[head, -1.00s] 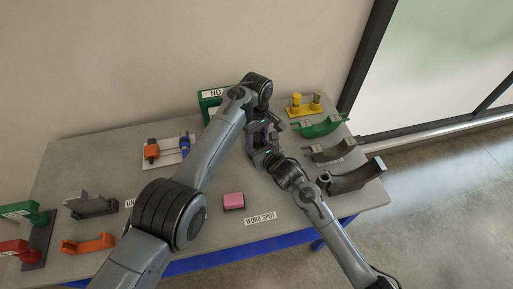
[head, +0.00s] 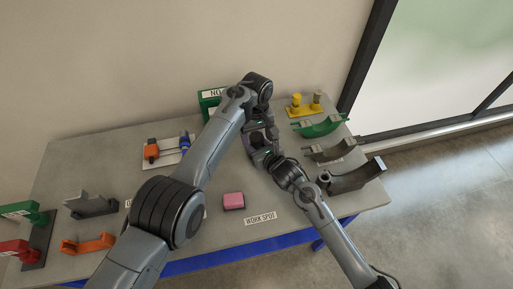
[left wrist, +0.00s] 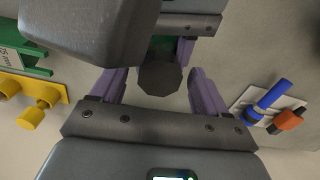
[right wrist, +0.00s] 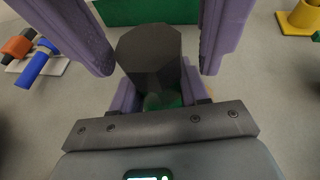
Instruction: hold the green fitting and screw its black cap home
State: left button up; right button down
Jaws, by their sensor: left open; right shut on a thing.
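The green fitting (right wrist: 162,101) is gripped between the purple fingers of my right gripper (right wrist: 160,92). The black faceted cap (right wrist: 150,52) sits on the fitting. In the left wrist view the cap (left wrist: 160,77) lies between the spread fingers of my left gripper (left wrist: 155,88), with gaps at both sides. The green fitting (left wrist: 162,46) shows just beyond it. In the head view both grippers meet above the table's middle, and the arms largely hide the fitting and cap there.
A pink block (head: 233,201) lies near the WORK SPOT label (head: 260,218). Green (head: 320,127) and grey (head: 352,177) curved holders stand on the right. A yellow fixture (head: 304,106) is at the back right. An orange and blue fixture (head: 152,151) is behind my left arm.

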pick_arm(q)
jog(key=shift+r, duration=0.1)
jog(key=shift+r, duration=2.2)
jog(key=shift+c, duration=0.4)
jog(key=shift+r+n, duration=1.7)
jog(key=shift+n, duration=0.1)
jog(key=shift+f, duration=0.15)
jog(key=shift+f, duration=3.85)
